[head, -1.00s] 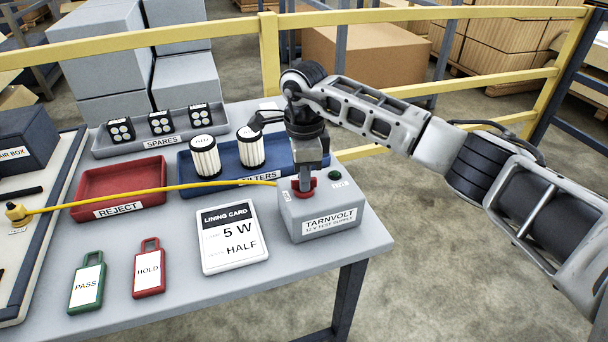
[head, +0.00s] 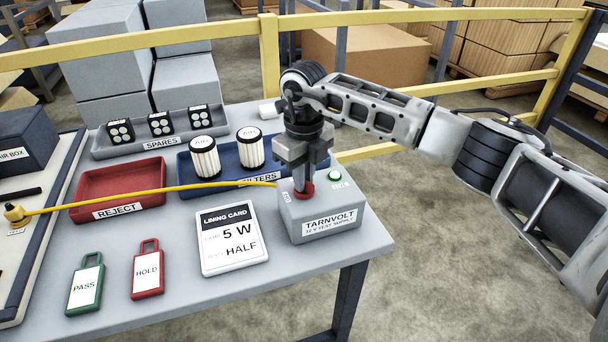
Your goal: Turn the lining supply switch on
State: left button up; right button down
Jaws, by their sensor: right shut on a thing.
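The lining supply (head: 320,218) is a grey box labelled TARNVOLT 12 V test supply at the right end of the table. Its red switch (head: 303,192) is on the top face, mostly hidden by my right gripper (head: 303,182). That gripper points down from above and is shut on the red switch. A round green lamp (head: 335,175) on the box top is lit bright. A yellow cable (head: 150,191) runs from the left to the box. My left gripper is not in view.
A lining card (head: 231,239) reading 5 W, HALF lies left of the box. Green PASS (head: 86,285) and red HOLD (head: 148,270) tags lie further left. A red reject tray (head: 120,178), a blue filters tray (head: 222,177) and a grey spares tray (head: 158,142) stand behind. A yellow rail (head: 200,30) runs beyond.

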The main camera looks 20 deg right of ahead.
jog(key=m, duration=0.4)
jog(key=shift+r+m, duration=0.15)
jog(key=shift+m, duration=0.15)
jog(key=shift+w, duration=0.1)
dwell(0.4)
jog(key=c, duration=1.5)
grip_release()
jog(key=shift+o, duration=0.2)
pick_arm(q)
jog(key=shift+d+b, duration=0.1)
jog(key=shift+b, duration=0.3)
pick_arm(e)
notch_tip(320, 180, up, 16)
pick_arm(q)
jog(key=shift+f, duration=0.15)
